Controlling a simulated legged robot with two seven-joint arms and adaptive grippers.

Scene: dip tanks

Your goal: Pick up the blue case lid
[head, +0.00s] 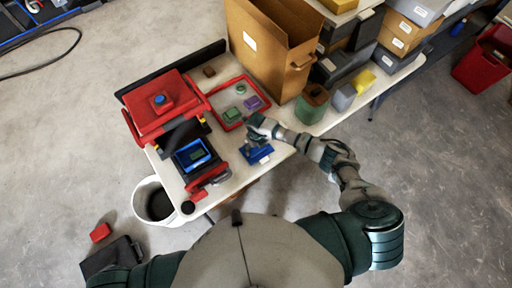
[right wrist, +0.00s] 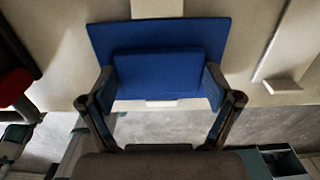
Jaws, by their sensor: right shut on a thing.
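The blue case lid (head: 257,155) is at the front right part of the white table, under my right gripper (head: 258,141). In the right wrist view the lid (right wrist: 158,34) is a flat blue plate with a raised blue block (right wrist: 158,74). The two fingers of my right gripper (right wrist: 160,84) are shut on the sides of this block. I cannot tell whether the lid still touches the table. My left gripper is not in view.
A blue-framed device (head: 193,155) and a red toolbox (head: 160,105) stand to the left. A red-rimmed tray (head: 222,122) with green and purple pieces lies behind the lid. A green canister (head: 312,103) and a cardboard box (head: 268,50) stand behind on the right.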

